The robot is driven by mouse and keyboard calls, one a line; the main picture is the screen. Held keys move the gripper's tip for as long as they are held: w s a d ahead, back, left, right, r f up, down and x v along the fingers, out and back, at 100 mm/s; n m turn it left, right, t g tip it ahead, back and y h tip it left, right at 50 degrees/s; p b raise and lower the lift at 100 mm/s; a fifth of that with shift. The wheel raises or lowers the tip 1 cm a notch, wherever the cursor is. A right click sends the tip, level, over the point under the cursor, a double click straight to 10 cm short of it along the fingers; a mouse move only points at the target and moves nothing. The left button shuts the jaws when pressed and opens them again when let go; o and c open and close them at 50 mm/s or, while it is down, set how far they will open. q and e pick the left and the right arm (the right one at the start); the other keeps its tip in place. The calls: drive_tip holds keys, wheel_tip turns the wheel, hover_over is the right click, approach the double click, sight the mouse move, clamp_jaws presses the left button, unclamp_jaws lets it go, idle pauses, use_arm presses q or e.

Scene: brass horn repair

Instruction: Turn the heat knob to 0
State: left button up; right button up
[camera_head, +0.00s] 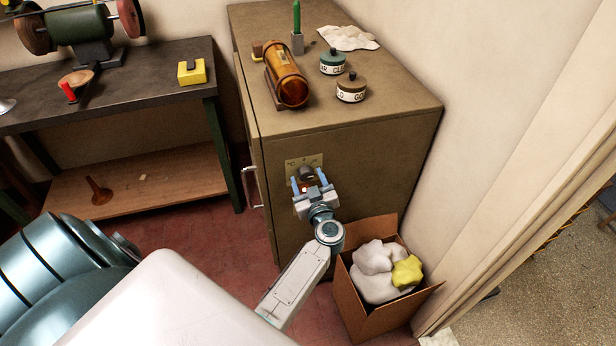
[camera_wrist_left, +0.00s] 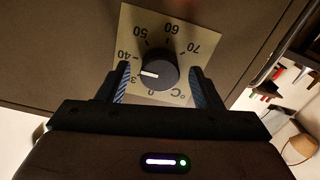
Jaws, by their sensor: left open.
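The heat knob (camera_wrist_left: 157,71) is a round black knob with a white pointer line, on a cream dial plate (camera_wrist_left: 180,30) marked in °C. The wrist view shows the dial inverted; the pointer faces left, toward the partly hidden mark that starts with 3. The 0 shows below the knob. In the head view the knob (camera_head: 306,173) sits on the front of the brown cabinet (camera_head: 360,150). My left gripper (camera_head: 309,181) is open in front of it. In the wrist view its blue fingers (camera_wrist_left: 160,78) stand either side of the knob, with gaps visible. My right gripper is not in view.
An open cardboard box (camera_head: 350,297) of white and yellow cloths stands right of my left arm. A cabinet handle (camera_head: 250,188) juts out at the left. An amber cylinder (camera_head: 287,80) and two jars lie on top. A workbench (camera_head: 140,90) stands left.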

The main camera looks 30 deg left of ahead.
use_arm(q)
drive_tip(key=c, duration=1)
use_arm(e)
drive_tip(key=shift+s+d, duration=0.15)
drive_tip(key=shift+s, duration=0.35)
use_arm(q)
drive_tip(key=shift+r, duration=0.1)
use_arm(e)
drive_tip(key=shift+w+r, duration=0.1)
